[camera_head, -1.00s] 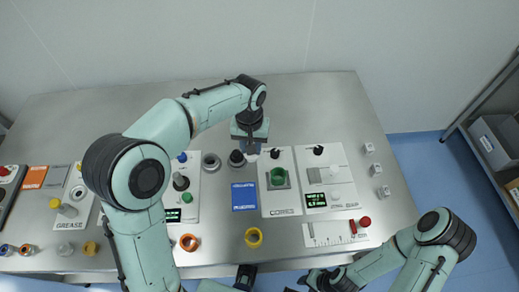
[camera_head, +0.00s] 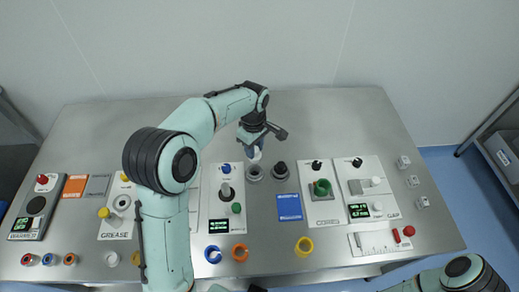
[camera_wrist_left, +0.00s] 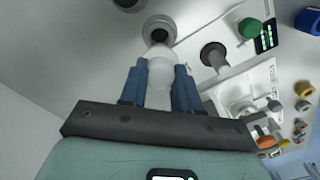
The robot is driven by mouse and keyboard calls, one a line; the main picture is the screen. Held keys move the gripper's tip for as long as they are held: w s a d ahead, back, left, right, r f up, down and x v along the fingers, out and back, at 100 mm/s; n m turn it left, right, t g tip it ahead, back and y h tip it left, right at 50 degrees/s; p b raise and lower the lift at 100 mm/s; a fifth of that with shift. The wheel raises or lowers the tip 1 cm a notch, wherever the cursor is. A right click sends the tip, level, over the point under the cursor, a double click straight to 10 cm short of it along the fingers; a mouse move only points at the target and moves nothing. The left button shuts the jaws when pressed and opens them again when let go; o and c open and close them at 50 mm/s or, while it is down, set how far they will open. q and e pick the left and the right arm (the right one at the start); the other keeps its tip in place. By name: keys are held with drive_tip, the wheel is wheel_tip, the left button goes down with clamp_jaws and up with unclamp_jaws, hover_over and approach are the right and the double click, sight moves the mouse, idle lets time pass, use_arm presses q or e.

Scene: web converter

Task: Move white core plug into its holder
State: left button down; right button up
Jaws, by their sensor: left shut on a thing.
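My left gripper (camera_head: 256,150) is shut on the white core plug (camera_head: 255,155). The wrist view shows the plug (camera_wrist_left: 160,73) as a pale rounded piece between the two blue fingers (camera_wrist_left: 160,80). A grey ring-shaped holder (camera_head: 254,174) stands on the table just below the plug in the head view. In the wrist view this holder (camera_wrist_left: 157,22) lies right beyond the plug's tip, with its dark hole partly showing. The two overlap in the picture, and I cannot tell whether they touch. My right gripper is not in view.
A dark holder (camera_head: 279,172) stands close right of the grey one. A blue pad (camera_head: 289,207) lies in front. A panel with a green knob (camera_head: 236,208) is to the left. The table's back is clear.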

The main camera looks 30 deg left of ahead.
use_arm(q)
drive_tip(key=shift+a, duration=0.1)
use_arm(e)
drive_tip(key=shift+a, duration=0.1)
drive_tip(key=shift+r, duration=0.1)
use_arm(q)
drive_tip(key=shift+f+b, duration=1.15)
drive_tip(key=shift+f, duration=1.65)
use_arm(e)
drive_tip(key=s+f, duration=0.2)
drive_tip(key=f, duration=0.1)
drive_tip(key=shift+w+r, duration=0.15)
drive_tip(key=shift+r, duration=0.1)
use_arm(q)
drive_tip(key=shift+f+b, duration=0.75)
drive_tip(key=shift+f, duration=1.5)
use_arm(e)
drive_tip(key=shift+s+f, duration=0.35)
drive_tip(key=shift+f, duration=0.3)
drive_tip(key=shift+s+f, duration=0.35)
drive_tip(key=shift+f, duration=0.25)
use_arm(q)
drive_tip(key=c, duration=0.7)
unclamp_jaws()
drive_tip(key=shift+c, duration=0.2)
